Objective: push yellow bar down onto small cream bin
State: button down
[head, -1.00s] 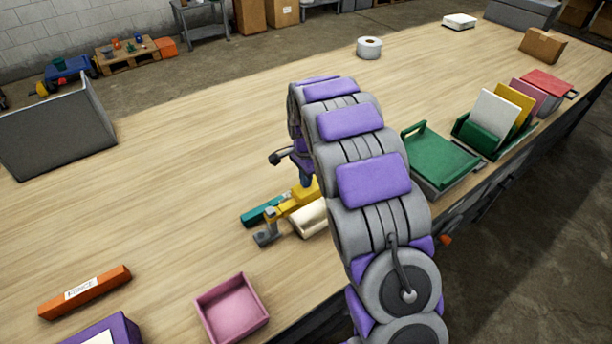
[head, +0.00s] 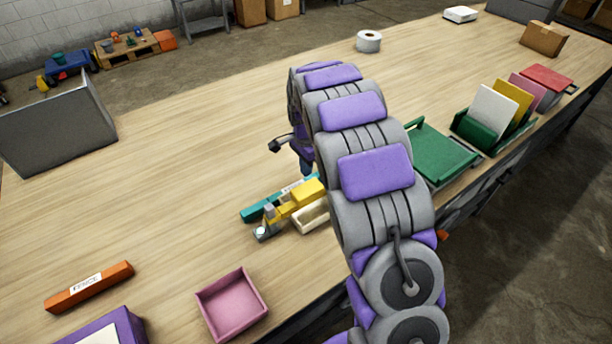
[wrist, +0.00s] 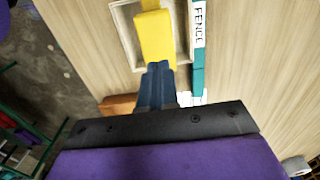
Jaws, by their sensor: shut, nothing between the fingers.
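The yellow bar (head: 307,193) runs from a small grey base (head: 266,231) across the small cream bin (head: 313,215). In the wrist view the yellow bar (wrist: 154,36) lies over the middle of the open cream bin (wrist: 123,35), with the bin's floor and rim showing beside it. My gripper (wrist: 156,68) is shut and empty, its tips at the near end of the bar. I cannot tell if they touch it. In the head view my arm hides most of my gripper.
A teal bar labelled FENCE (wrist: 198,50) lies close beside the bin. A pink tray (head: 232,304) and an orange bar (head: 90,287) stand towards the front left. A green tray (head: 440,156) is right of my arm. The table's left middle is clear.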

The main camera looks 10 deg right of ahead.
notch_tip(320, 180, up, 11)
jog(key=p, duration=0.2)
jog(key=s+r+n, duration=0.3)
jog(key=s+r, duration=0.1)
jog(key=s, duration=0.5)
jog(key=s+n+g, duration=0.1)
jog(key=s+n, duration=0.9)
jog(key=s, duration=2.4)
jog(key=shift+f+n+g, duration=0.2)
jog(key=shift+n+g, duration=0.1)
jog(key=shift+g, duration=0.1)
jog(key=shift+s+d, duration=0.1)
